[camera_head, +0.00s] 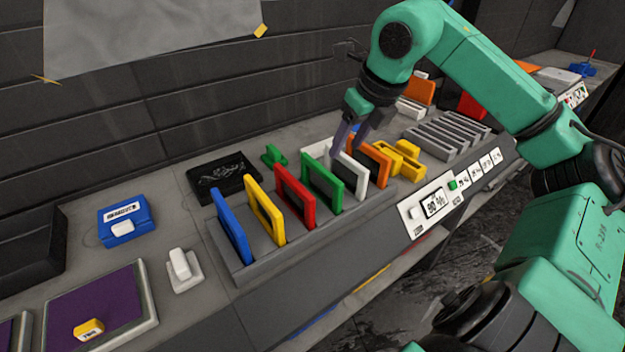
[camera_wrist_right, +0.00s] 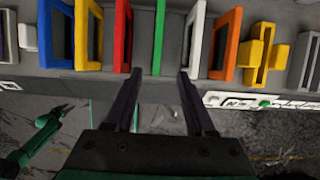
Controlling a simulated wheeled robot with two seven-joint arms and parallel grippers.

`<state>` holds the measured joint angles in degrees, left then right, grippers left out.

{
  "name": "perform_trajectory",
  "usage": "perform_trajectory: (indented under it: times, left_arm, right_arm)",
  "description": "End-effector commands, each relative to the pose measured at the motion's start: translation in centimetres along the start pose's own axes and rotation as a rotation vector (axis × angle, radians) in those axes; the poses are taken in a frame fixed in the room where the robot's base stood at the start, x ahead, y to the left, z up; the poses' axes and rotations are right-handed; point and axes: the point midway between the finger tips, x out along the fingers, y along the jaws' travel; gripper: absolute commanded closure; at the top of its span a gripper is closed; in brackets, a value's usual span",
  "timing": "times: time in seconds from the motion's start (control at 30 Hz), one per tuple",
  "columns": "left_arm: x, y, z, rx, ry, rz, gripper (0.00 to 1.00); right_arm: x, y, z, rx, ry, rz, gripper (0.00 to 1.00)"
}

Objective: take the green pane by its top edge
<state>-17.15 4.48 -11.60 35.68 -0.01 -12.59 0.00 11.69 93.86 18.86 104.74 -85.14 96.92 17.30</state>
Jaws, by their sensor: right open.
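The green pane (camera_head: 322,181) stands upright in a grey slotted rack, between the red pane (camera_head: 295,193) and the white pane (camera_head: 352,172). My right gripper (camera_head: 347,146) is open and empty, pointing down near the tops of the green and white panes. In the right wrist view the green pane (camera_wrist_right: 160,38) shows edge-on, lying between the lines of my right gripper's two spread fingers (camera_wrist_right: 154,78). No finger visibly touches it. What seems to be my left arm shows small at the lower left of the wrist view; its jaws are too small to read.
A blue pane (camera_head: 231,226) and a yellow pane (camera_head: 265,208) stand left of the red one. An orange pane (camera_head: 372,160) stands right of the white one. Neighbouring panes are close on both sides. A black tray (camera_head: 222,176) lies behind the rack.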

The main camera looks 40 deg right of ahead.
Motion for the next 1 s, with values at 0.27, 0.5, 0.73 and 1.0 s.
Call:
perform_trajectory:
  times: [0.27,0.5,0.73,1.0]
  left_arm:
    - [-2.2,-0.1,-0.1,-0.001,-0.003,0.000,0.50]
    - [-5.2,-0.1,0.1,-0.003,-0.010,-0.001,0.50]
    - [-6.5,-0.3,-0.2,-0.003,-0.007,-0.002,0.50]
    - [-6.3,-0.3,-0.3,-0.003,-0.005,-0.003,0.50]
  right_arm:
    - [6.4,0.2,0.0,-0.002,0.006,0.007,0.45]
    - [9.2,0.5,0.3,-0.001,0.003,0.010,0.45]
    - [12.7,0.6,0.0,-0.002,0.001,0.009,0.45]
    - [13.0,0.6,-0.1,-0.004,0.002,0.007,0.79]
